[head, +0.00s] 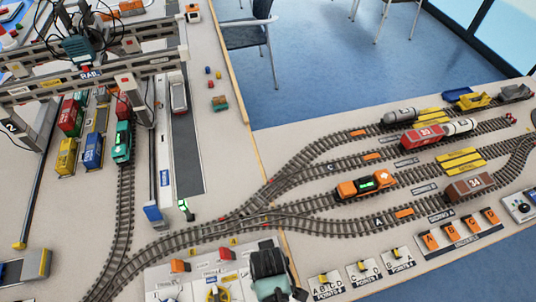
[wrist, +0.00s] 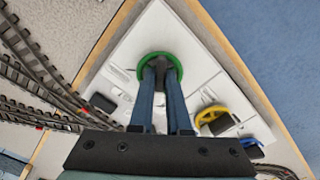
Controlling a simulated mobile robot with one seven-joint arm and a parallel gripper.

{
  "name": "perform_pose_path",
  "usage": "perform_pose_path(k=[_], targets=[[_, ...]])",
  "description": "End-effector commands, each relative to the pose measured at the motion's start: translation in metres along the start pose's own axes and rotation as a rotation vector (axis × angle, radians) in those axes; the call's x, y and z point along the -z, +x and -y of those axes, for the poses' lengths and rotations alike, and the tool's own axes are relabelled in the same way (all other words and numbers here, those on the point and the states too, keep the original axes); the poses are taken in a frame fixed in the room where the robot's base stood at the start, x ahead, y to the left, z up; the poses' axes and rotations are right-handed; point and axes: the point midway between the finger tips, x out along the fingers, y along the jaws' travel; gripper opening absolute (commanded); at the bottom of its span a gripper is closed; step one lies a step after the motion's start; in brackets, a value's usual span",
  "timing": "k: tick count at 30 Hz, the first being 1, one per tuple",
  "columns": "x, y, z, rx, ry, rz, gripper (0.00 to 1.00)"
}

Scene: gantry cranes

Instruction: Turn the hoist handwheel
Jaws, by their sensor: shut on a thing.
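My gripper (wrist: 159,72) is shut on the hub of a green handwheel (wrist: 142,73) in the wrist view. The green rim shows around the fingertips; its middle is hidden by them. The wheel sits on a white control panel (wrist: 200,62). A yellow handwheel (wrist: 205,112) is on the same panel, right of my fingers and apart from them. In the head view my gripper (head: 270,280) covers the green wheel, and the yellow wheel shows to its left. I cannot read which wheel is labelled hoist.
Gantry cranes (head: 90,73) stand at the upper left. In the wrist view a wooden table edge (wrist: 230,55) borders blue floor.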

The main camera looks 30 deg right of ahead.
Motion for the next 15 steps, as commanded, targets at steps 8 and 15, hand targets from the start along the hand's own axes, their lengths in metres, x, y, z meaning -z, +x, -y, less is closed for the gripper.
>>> perform_pose_path(k=[8,15], targets=[[0.0005,-0.0027,0.0018,0.001,0.258,0.0,0.0],[0.0008,-0.0022,0.003,0.001,0.486,0.001,0.0]])
